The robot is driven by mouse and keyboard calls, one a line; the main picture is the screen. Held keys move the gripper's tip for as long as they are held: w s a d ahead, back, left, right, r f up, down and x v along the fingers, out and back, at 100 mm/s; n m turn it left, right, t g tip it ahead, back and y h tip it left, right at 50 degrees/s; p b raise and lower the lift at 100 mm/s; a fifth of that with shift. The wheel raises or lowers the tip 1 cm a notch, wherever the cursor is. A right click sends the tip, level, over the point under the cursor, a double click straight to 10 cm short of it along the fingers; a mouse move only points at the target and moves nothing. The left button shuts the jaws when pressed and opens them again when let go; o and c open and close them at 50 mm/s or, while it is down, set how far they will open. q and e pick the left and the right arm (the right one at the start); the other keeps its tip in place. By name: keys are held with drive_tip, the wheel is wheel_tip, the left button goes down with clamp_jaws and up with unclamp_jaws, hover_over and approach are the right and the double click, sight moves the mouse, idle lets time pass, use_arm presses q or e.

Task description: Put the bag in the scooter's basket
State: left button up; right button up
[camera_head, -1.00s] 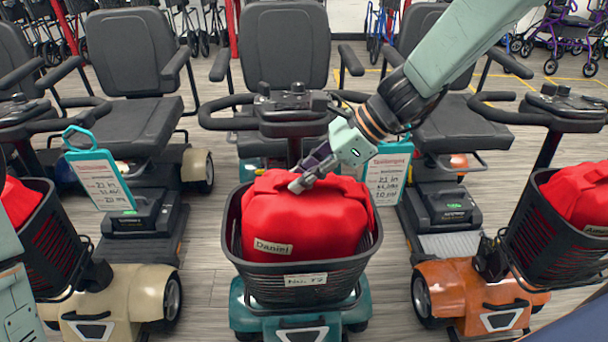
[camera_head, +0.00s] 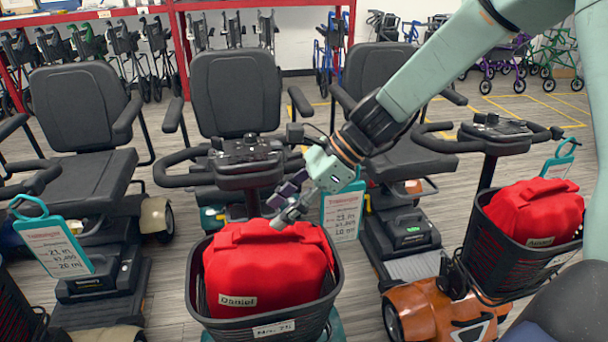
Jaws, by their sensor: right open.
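A red bag (camera_head: 266,270) with a name label, which seems to read "Daniel", sits inside the black front basket (camera_head: 260,329) of the middle teal scooter. The basket has a white number label on its front. My right gripper (camera_head: 283,208) is open at the bag's top rear, near its handle. I cannot tell whether a finger touches the bag. Nothing is held in the jaws. My left gripper is not in view.
An orange scooter (camera_head: 441,312) at the right carries another red bag (camera_head: 535,213) in its basket. A beige scooter with a teal tag (camera_head: 55,243) stands at the left. Walkers and a red rack (camera_head: 176,50) line the back. Grey floor shows between scooters.

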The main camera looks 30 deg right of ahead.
drive_tip(key=p+v, duration=0.3)
drive_tip(key=v, duration=0.3)
drive_tip(key=shift+r, duration=0.1)
idle(0.6)
